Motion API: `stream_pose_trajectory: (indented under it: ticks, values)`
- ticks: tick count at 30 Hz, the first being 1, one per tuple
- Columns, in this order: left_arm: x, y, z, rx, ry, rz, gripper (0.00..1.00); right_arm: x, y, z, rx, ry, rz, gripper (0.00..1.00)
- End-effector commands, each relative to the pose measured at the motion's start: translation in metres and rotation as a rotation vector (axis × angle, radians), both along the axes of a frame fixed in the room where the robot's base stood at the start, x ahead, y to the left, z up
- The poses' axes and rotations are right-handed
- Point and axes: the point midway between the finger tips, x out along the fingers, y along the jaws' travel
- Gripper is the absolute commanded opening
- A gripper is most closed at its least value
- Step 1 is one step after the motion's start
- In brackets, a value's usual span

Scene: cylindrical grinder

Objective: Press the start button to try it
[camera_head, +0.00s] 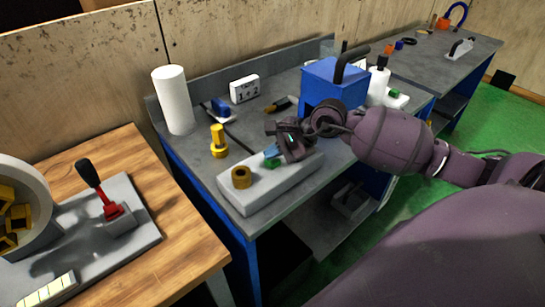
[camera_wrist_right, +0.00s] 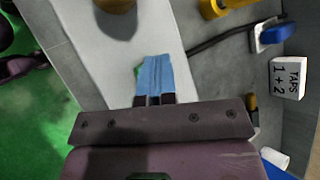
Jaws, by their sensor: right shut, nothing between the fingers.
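A long light-grey block (camera_head: 262,190) lies on the grey workbench. A small green part (camera_head: 271,163), likely the start button, sits on its top; in the wrist view only a green sliver (camera_wrist_right: 138,71) shows beside my fingers. My right gripper (camera_head: 272,152) is shut and empty, its blue fingertips right over the green part. The wrist view shows the fingers (camera_wrist_right: 155,76) together, pointing at the block and covering most of the green part. I cannot tell whether they touch it. My left gripper is not in view.
On the block, a brass-yellow round knob (camera_head: 241,177) stands near the fingers. A yellow stepped part (camera_head: 218,142), a white cylinder (camera_head: 173,99), a "TAPS 1+2" sign (camera_head: 244,88) and a blue box (camera_head: 334,84) stand behind. A wooden table (camera_head: 127,160) with a red-and-black lever is at left.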

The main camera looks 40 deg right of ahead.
Motion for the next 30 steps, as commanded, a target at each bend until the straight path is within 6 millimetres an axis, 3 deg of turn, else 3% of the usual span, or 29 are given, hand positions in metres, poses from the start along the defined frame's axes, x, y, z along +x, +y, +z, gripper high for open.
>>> stream_pose_trajectory:
  ticks: [8, 18, 30]
  values:
    - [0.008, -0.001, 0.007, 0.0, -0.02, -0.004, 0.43, 0.0, 0.0, 0.002, -0.001, 0.002, 0.0, 0.0]
    - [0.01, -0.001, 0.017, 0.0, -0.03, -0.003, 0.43, 0.0, 0.0, 0.018, -0.001, 0.0, 0.0, 0.0]
    - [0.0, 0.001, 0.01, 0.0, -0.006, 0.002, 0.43, 0.0, 0.0, 0.02, -0.001, 0.001, 0.0, 0.0]
